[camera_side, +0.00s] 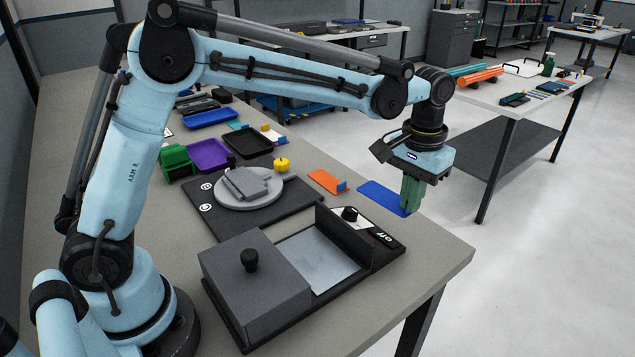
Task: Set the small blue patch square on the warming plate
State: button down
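A flat blue patch (379,195) lies on the grey bench near its right edge. The warming plate (325,262) is a bare silver square set in a black unit, with a dark knob (349,214) and a label reading "off" at its far right side. My gripper (408,207) points down with green fingers at the right end of the blue patch. The fingertips are at or just above the patch. I cannot tell whether they touch it or whether the fingers are apart. An orange piece (325,181) with a small blue tab (341,186) lies left of the patch.
A dark grey block with a black knob (252,275) covers the left of the warming unit. A round grey stand (243,195) on a black mat, a yellow knob (281,164), and purple (208,153), black (250,144) and blue (209,118) trays lie further back. The front right bench corner is clear.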

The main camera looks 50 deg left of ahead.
jog(key=s+d+r, duration=0.1)
jog(key=s+d, duration=0.2)
jog(key=s, duration=0.9)
jog(key=s+d+r, duration=0.1)
jog(key=s+d, duration=0.1)
jog(key=s, duration=0.9)
send_over(332, 276)
jog(key=shift+m, duration=0.4)
notch_tip(332, 276, down, 7)
jog(key=shift+r, duration=0.2)
jog(key=shift+f, duration=2)
jog(key=shift+f, duration=0.15)
jog(key=c, duration=1.3)
grip_release()
jog(key=shift+c, duration=0.2)
